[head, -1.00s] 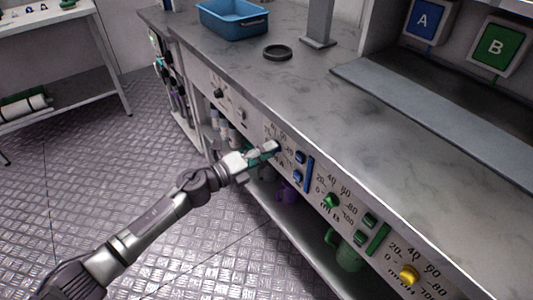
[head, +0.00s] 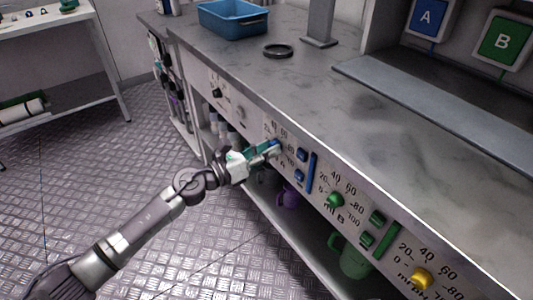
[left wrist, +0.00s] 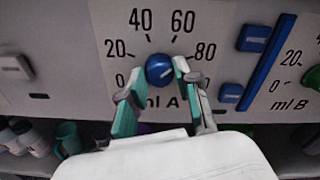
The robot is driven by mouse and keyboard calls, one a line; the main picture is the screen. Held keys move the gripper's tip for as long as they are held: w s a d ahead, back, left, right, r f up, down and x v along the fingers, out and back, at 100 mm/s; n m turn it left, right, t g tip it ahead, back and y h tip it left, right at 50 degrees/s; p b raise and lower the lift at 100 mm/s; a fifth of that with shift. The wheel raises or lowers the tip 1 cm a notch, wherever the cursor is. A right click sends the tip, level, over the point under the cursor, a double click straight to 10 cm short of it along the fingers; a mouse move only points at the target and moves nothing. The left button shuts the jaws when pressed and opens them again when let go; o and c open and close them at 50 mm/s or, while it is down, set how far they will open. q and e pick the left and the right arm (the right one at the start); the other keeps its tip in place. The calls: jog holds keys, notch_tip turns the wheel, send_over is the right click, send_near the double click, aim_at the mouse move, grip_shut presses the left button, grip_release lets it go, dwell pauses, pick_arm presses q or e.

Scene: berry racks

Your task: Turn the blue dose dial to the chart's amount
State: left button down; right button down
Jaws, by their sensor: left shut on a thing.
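The blue dose dial (left wrist: 159,69) is a round knob marked ml A on the bench front, with a printed scale of 0, 20, 40, 60, 80 around it. The highest mark is hidden behind a finger. My left gripper (left wrist: 157,82) is shut on the dial, one teal-padded finger on each side. In the head view the dial (head: 276,144) shows just past the tips of my left gripper (head: 268,149). I cannot make out a pointer on the dial. No dose chart is readable. My right gripper is not in view.
Blue buttons and a blue bar (left wrist: 263,63) sit right of the dial. A green dial (head: 336,200) and a yellow dial (head: 421,279) are further along the panel. A shelf below holds a purple mug (head: 287,194) and a green jug (head: 355,259). A blue bin (head: 232,19) stands on the counter.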

pick_arm(q)
jog(key=shift+f+m+b, duration=0.15)
jog(key=shift+m+b, duration=0.55)
jog(key=shift+m, duration=1)
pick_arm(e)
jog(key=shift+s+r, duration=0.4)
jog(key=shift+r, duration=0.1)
pick_arm(q)
jog(key=c, duration=0.8)
grip_release()
jog(key=v, duration=1.2)
